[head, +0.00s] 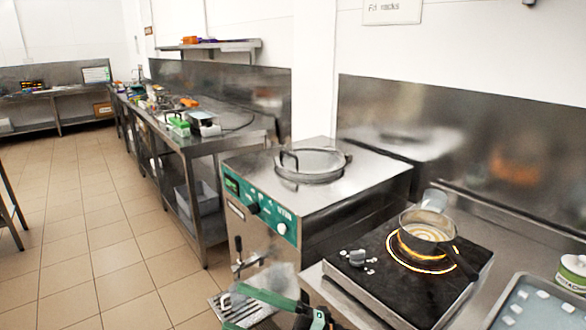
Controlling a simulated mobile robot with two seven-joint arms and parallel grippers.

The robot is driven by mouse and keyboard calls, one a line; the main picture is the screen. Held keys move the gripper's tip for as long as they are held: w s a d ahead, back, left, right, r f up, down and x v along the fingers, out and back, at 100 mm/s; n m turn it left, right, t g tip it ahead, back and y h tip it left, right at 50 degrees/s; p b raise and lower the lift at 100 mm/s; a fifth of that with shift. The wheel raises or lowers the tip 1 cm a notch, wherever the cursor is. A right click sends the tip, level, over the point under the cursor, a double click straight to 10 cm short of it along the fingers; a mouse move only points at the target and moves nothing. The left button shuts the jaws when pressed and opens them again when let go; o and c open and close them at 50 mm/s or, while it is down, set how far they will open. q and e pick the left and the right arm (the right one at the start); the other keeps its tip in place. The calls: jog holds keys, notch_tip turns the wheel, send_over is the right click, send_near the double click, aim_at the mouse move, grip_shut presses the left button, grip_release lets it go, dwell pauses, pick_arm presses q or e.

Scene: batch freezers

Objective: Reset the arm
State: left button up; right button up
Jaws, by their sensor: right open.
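My right gripper (232,307) is at the bottom of the head view, with green fingers pointing left. It is open, and I see nothing between its fingers. It shows in front of the lower part of the batch freezer (310,192), near its tap and drip tray; I cannot tell whether it touches them. The lower part of the gripper is cut off by the picture's edge. My left gripper is not in view.
A pan (427,232) sits on a black cooktop (375,283) with a glowing ring, right of the freezer. A metal tray (530,290) with pale pieces and a white-and-green tub (572,272) are at far right. Tiled floor (95,235) is clear at left.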

jog(key=d+f+m+t+h+p, duration=0.1)
jog(key=d+f+m+t+h, duration=1.2)
jog(key=m, duration=0.7)
jog(key=s+d+f+m+g+h, duration=0.3)
jog(key=s+d+f+g, duration=0.1)
jog(key=s+f, duration=0.4)
jog(key=s+d+f+m+g+h, duration=0.3)
jog(key=s+d+f+g, duration=0.1)
jog(key=s+d+f, duration=0.3)
notch_tip(320, 180, down, 3)
jog(key=shift+s+d+f+m+p, duration=0.15)
jog(key=shift+s+m+p, duration=0.25)
jog(key=shift+s, duration=0.7)
